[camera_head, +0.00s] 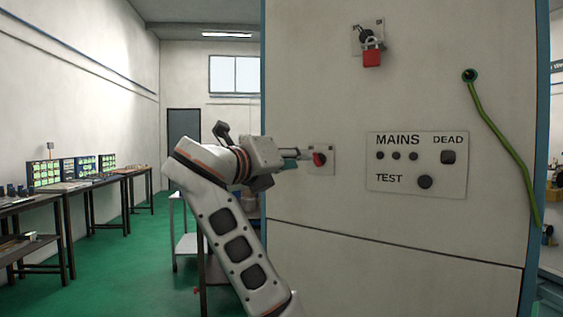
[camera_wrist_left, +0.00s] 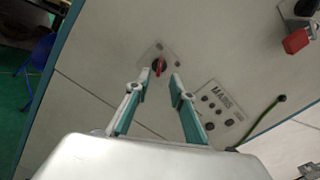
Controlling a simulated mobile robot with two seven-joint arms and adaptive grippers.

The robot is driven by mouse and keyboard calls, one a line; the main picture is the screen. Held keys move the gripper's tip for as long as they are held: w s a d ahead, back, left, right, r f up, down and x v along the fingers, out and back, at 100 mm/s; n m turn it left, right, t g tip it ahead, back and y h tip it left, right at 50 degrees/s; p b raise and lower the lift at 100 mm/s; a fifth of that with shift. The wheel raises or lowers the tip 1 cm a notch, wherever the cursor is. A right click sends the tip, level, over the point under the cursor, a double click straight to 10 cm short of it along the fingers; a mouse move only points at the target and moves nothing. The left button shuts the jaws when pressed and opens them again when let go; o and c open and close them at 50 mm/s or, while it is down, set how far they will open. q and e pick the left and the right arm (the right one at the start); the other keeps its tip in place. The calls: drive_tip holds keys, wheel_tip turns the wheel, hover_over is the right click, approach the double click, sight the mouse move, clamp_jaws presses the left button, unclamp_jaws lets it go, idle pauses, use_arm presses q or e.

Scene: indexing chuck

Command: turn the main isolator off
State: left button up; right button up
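A red rotary handle (camera_head: 319,159) sits on a small pale plate on the cabinet front, left of the MAINS panel. It also shows in the left wrist view (camera_wrist_left: 159,67), between and just beyond the fingertips, nearer the left one. My left gripper (camera_head: 303,154) is open in front of it, and its fingers (camera_wrist_left: 161,76) point at the handle. I cannot tell whether they touch it. Higher up, a red padlock (camera_head: 371,58) hangs on another small switch plate (camera_head: 357,37); the padlock is at upper right in the wrist view (camera_wrist_left: 296,41). My right gripper is not in view.
The MAINS panel (camera_head: 417,182) has small round lamps, a DEAD indicator and a TEST button. A green cable (camera_head: 499,133) hangs from a socket at the right. Benches (camera_head: 75,190) line the left wall; the green floor between is clear.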

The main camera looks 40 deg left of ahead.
use_arm(q)
drive_tip(key=shift+s+d, duration=0.15)
drive_tip(key=shift+s, duration=1.25)
drive_tip(key=shift+s+d, duration=0.1)
drive_tip(key=shift+s, duration=1.25)
